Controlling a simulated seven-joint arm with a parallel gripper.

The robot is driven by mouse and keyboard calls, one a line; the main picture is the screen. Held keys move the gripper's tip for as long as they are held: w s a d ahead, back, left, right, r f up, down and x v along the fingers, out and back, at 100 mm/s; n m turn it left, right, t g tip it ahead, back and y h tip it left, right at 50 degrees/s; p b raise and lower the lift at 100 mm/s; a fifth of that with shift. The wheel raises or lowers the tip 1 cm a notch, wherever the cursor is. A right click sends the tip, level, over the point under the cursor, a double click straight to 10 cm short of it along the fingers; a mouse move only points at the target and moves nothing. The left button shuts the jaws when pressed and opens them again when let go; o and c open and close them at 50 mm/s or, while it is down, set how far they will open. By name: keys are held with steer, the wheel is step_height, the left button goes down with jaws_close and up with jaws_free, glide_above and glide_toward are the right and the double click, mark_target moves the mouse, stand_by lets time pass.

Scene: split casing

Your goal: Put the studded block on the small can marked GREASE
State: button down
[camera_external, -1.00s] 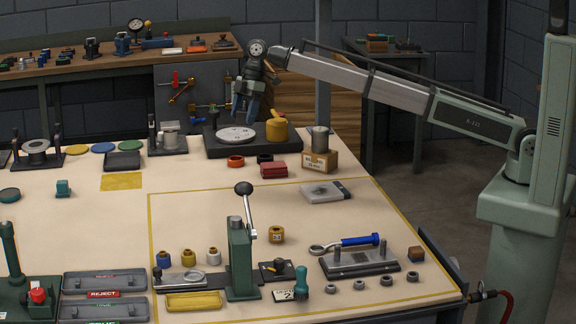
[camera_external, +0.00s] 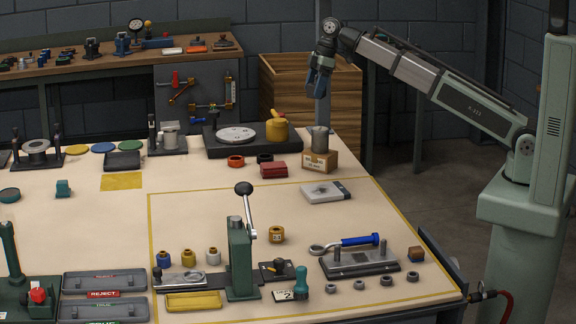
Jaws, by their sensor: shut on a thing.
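I cannot pick out the studded block for certain. A small orange-brown can (camera_external: 277,234) with a pale label stands on the table right of the green lever press; its lettering is too small to read, so I cannot confirm GREASE.
A grey cylinder (camera_external: 320,138) stands on a cardboard box (camera_external: 320,161). A red block (camera_external: 274,170) lies left of it. The green press (camera_external: 240,260) with its tall lever stands left of the can. A metal fixture (camera_external: 360,262) with posts is at right.

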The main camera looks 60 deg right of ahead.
mark_target(315, 129)
steer(key=shift+s+d+f+m, duration=0.15)
steer(key=shift+s+f+m, duration=0.15)
steer(key=shift+s, duration=0.3)
steer(key=shift+m, duration=0.5)
steer(key=shift+t, duration=0.3)
steer(key=shift+f, duration=4.9)
steer(key=shift+f, duration=0.15)
jaws_free()
steer(key=v, duration=1.2)
